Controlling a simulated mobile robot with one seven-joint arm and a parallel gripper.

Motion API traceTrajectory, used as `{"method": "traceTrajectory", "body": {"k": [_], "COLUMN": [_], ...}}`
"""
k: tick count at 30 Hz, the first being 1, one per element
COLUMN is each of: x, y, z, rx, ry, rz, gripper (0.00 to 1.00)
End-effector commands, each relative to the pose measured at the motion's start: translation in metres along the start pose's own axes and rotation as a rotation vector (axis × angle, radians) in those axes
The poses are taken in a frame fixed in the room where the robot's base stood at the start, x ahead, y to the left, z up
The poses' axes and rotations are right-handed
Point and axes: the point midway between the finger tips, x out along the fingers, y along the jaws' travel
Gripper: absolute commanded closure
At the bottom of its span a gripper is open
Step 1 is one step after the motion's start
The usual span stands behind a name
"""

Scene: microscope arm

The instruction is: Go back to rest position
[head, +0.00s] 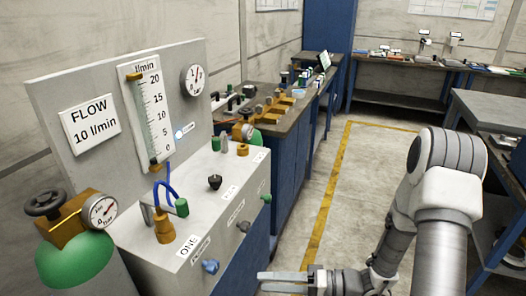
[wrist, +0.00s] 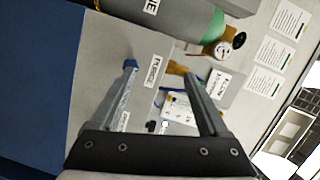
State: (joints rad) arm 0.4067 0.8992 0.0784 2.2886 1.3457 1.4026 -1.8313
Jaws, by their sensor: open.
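My gripper (head: 262,282) is at the bottom of the head view, its fingers pointing left toward the front of the grey flow panel cabinet (head: 150,236). The fingers are apart with nothing held between them. In the wrist view my gripper (wrist: 160,72) also shows spread, with the labelled panel beyond it. A blue part shows at the left fingertip there; I cannot tell whether it touches. My arm comes in from the right of the head view.
A green gas cylinder (head: 75,262) with a gauge stands at the left. A workbench (head: 285,125) with tools stands behind. Another bench (head: 490,115) is at the right. Open floor (head: 365,180) lies between.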

Motion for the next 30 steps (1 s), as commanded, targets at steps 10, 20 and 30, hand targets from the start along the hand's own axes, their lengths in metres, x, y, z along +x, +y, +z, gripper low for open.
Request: {"method": "traceTrajectory", "body": {"k": [10,20,30], "x": [-0.012,-0.042,-0.087], "y": [-0.088,-0.145,-0.199], "z": [0.023,0.043,0.044], "rx": [0.020,0.007,-0.068], "ry": [-0.340,-0.488,-0.411], "rz": [0.234,0.596,1.006], "gripper": [0.22,0.22,0.22]}}
